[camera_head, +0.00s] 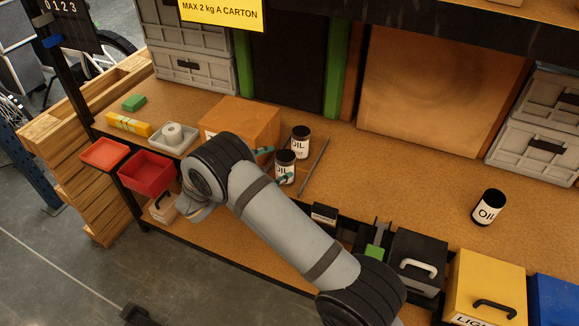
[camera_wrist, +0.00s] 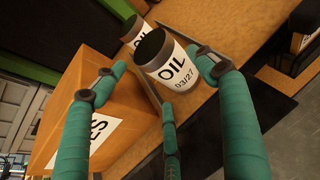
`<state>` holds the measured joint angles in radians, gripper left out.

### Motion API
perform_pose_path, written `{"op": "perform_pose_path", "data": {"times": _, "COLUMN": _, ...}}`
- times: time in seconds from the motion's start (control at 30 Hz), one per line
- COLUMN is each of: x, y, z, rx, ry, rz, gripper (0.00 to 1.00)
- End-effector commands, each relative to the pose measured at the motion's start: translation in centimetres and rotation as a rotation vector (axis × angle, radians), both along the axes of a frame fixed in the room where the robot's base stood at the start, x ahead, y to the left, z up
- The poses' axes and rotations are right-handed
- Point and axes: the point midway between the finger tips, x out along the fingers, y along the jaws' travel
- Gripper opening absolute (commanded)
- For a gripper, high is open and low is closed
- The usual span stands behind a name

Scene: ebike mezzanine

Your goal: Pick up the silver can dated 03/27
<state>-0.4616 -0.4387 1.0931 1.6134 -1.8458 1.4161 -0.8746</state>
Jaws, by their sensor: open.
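A can labelled OIL 03/27 (camera_wrist: 173,72), with a dark top, grey-silver lower body and white label, stands between the spread teal fingers of my gripper (camera_wrist: 155,78) in the wrist view. In the head view this can (camera_head: 286,168) stands on the bench with teal fingertips of my gripper (camera_head: 274,165) on either side. The gripper is open, and I cannot tell whether any finger touches the can. A second OIL can (camera_head: 301,139) stands just behind it, partly hidden in the wrist view (camera_wrist: 133,30). Another OIL can (camera_head: 489,208) stands far right; its date is unreadable.
A cardboard box (camera_head: 240,122) stands close left of the cans. A thin dark bar (camera_head: 314,166) lies just right of them. Black bins (camera_head: 417,260) and a yellow bin (camera_head: 487,285) line the front edge. The bench's right middle is mostly clear.

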Motion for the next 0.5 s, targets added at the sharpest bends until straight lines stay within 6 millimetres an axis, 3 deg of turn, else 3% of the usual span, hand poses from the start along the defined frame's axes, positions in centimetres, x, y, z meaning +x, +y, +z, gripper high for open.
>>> {"op": "perform_pose_path", "data": {"times": 0.3, "x": 3.1, "y": -2.4, "z": -1.6, "rx": 0.001, "ry": 0.001, "rz": 0.001, "gripper": 0.72}}
{"op": "perform_pose_path", "data": {"times": 0.5, "x": 3.9, "y": -2.9, "z": -2.1, "rx": 0.002, "ry": -0.001, "rz": 0.002, "gripper": 0.72}}
